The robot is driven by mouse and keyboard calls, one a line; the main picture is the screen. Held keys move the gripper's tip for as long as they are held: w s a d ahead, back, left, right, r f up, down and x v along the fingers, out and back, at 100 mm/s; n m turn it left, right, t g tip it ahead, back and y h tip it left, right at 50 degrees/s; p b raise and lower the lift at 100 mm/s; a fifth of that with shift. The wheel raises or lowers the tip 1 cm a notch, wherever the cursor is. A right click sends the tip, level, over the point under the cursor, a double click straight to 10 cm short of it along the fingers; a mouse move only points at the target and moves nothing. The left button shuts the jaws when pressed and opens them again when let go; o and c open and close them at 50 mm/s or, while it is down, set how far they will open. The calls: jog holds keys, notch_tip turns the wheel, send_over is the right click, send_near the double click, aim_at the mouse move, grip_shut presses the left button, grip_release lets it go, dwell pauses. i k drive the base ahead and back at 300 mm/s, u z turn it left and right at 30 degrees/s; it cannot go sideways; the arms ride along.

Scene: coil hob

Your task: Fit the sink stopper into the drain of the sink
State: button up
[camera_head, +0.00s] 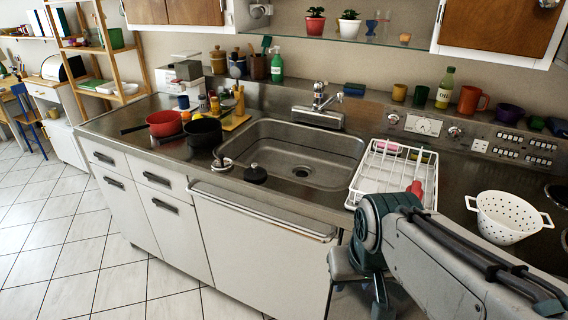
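The sink (262,141) is a steel basin set into the counter. Its drain (302,171) shows as a dark round hole in the basin floor, with nothing seen covering it. A black round piece with a small knob (255,174), which looks like the sink stopper, sits at the sink's front left rim. A small metallic round item (223,166) with a dark top lies just left of it; I cannot tell what it is. My arm reaches in from the lower right and bends down in front of the counter. I cannot make out my gripper's fingers.
A white dish rack (363,186) with a red item stands right of the sink, and a white colander (507,216) farther right. A black pot (203,133) and red pan (164,124) stand left. The faucet (318,110) is behind the basin. A towel rail (262,212) runs along the front.

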aim_at(317, 157)
jog(key=u, duration=0.05)
jog(key=k, duration=0.6)
jog(key=u, duration=0.75)
jog(key=i, duration=0.85)
jog(key=u, duration=0.4)
jog(key=i, duration=0.9)
jog(key=z, duration=0.75)
jog(key=i, duration=0.4)
jog(key=z, duration=0.3)
